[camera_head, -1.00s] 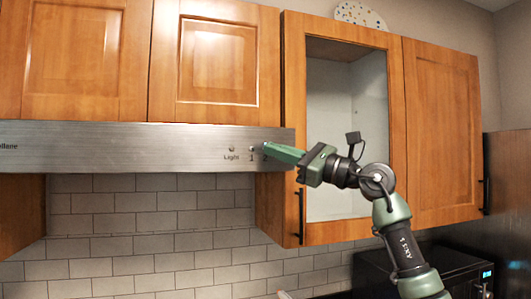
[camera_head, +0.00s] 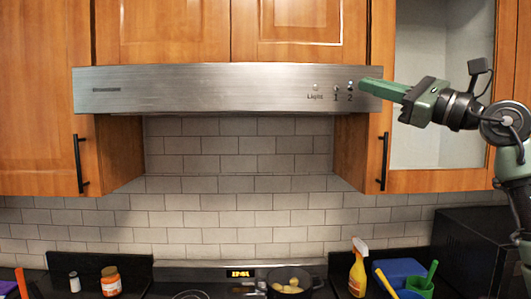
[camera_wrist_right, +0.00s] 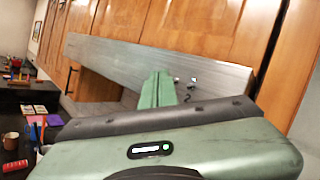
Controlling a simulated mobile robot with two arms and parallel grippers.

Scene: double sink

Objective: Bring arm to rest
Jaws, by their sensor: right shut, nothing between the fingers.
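My right gripper (camera_head: 364,84) is shut and empty. In the head view its green fingers point left, with the tips in front of or against the right end of the steel range hood (camera_head: 200,92), close to the knob marked 2. I cannot tell whether they touch. The knobs (camera_head: 337,88) sit on the hood's front beside the word Light. The right wrist view also shows the shut green fingers (camera_wrist_right: 157,88) in front of the hood (camera_wrist_right: 110,72). My right arm is raised and reaches in from the right. My left gripper is not in view.
Wooden cabinets (camera_head: 40,110) flank the hood, and a glass-fronted one (camera_head: 435,130) stands behind my right arm. Below are a pot with food (camera_head: 290,284), a yellow spray bottle (camera_head: 358,270), a blue container (camera_head: 398,271) and a black microwave (camera_head: 470,250). The tiled wall (camera_head: 240,200) is clear.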

